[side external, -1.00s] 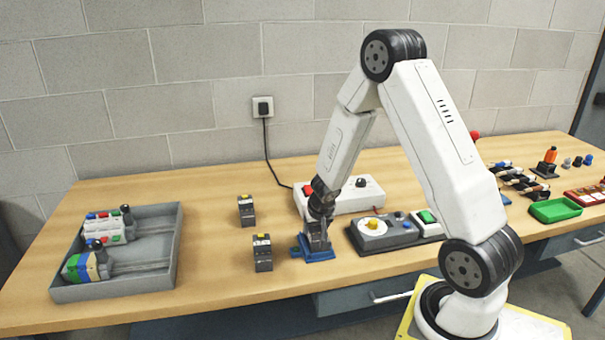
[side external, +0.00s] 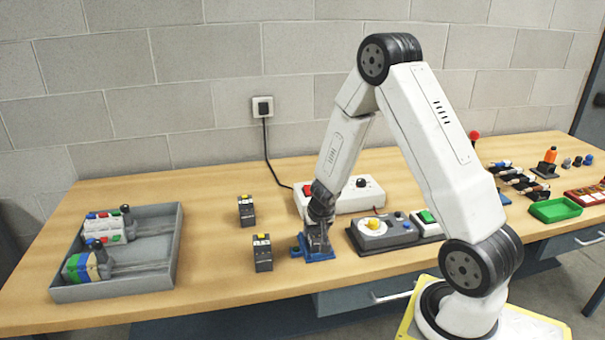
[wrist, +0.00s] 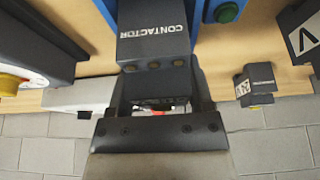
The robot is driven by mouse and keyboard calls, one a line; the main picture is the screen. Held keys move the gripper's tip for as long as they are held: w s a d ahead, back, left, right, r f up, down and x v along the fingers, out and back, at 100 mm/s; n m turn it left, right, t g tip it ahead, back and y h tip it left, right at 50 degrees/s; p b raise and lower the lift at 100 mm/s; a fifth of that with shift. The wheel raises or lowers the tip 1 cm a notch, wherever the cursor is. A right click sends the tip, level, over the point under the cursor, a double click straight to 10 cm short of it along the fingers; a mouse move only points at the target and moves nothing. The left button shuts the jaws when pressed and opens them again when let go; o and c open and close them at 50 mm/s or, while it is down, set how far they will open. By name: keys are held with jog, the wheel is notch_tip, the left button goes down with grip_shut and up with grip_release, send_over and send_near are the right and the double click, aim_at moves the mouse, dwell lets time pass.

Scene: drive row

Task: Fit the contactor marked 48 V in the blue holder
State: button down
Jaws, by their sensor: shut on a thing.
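My gripper (side external: 318,238) is at the blue holder (side external: 326,257) on the bench, with its fingers pointing down. In the wrist view my gripper (wrist: 155,92) is shut on a dark grey contactor (wrist: 153,42) with the word CONTACTOR on its face. Its voltage mark is not in sight. The held contactor overlaps the blue holder (wrist: 212,9) in the wrist view; I cannot tell whether it is fully seated. The holder has a green button (wrist: 228,12) on it.
Two dark contactors with yellow tops stand to the left, one nearer (side external: 263,254) and one farther (side external: 246,211). A grey tray (side external: 172,240) of parts lies far left. A grey control box (side external: 385,238) is close on the right, and a white box (side external: 350,197) stands behind.

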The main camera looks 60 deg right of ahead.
grip_release()
jog(key=shift+r, duration=0.15)
jog(key=shift+v, duration=3.75)
jog(key=shift+a, duration=0.1)
jog(key=s+a+r+n+y, duration=0.1)
jog(key=s+a+r+n, duration=0.1)
jog(key=a, duration=0.7)
jog(key=s+a+r+n+y, duration=0.2)
jog(key=s+a+n, duration=0.3)
jog(key=a+n, duration=0.2)
jog(key=shift+a+r+g, duration=0.2)
jog(key=shift+a+g, duration=0.1)
jog(key=shift+a, duration=0.7)
